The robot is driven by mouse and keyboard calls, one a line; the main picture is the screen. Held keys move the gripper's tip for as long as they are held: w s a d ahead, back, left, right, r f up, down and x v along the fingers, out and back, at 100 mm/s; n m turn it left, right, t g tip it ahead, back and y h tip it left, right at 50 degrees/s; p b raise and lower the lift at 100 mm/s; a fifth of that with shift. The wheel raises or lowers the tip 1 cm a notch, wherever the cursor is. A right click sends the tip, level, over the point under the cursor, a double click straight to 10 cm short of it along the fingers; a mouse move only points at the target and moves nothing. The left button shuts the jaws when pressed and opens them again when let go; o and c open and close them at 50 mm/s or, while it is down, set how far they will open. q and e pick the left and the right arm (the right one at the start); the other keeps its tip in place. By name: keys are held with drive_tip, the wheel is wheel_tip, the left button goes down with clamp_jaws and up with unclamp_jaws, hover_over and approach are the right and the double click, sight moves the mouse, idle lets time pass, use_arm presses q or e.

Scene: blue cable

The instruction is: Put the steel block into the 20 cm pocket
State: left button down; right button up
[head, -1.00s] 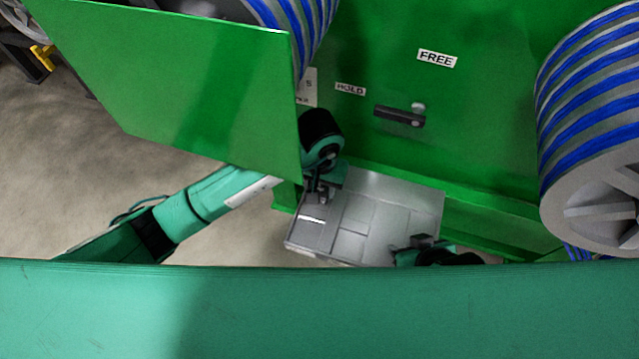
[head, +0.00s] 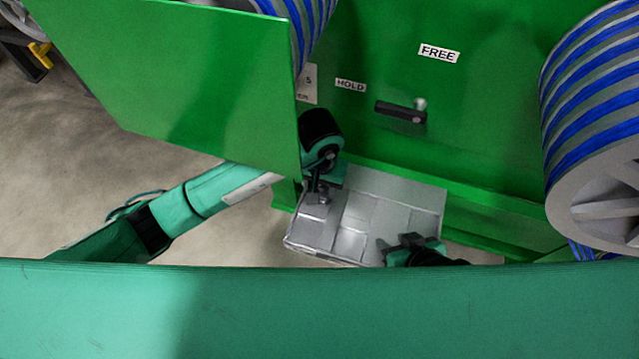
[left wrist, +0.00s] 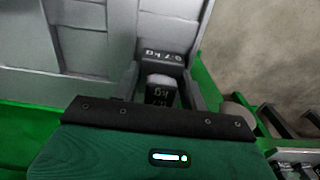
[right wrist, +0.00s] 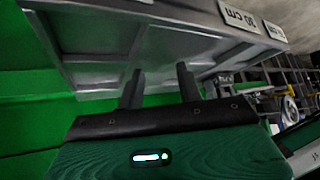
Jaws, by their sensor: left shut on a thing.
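The grey steel tray (head: 375,180) with several pockets sits against the green cabinet. My left gripper (head: 318,192) points down over the tray's left part. It is shut on a small steel block (head: 316,209). In the left wrist view the block (left wrist: 160,93) sits between the two fingers, dark with pale markings and a light end. Its underside and any contact with the tray are hidden. My right gripper (head: 400,245) is at the tray's near right edge, fingers apart and empty. In the right wrist view its fingers (right wrist: 160,85) stand before the tray's wall.
In the right wrist view, centimetre labels (right wrist: 238,17) mark the tray's edge; which pocket is 20 cm is unclear. A green panel (head: 180,90) stands left, a blue cable reel (head: 590,130) right, a black handle (head: 400,112) behind.

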use_arm(q)
drive_tip(key=c, duration=0.8)
unclamp_jaws()
use_arm(e)
drive_tip(key=shift+a, duration=0.1)
use_arm(q)
drive_tip(key=shift+o, duration=0.2)
drive_tip(key=shift+r, duration=0.1)
use_arm(e)
drive_tip(key=shift+w+r, duration=0.1)
drive_tip(key=shift+r, duration=0.05)
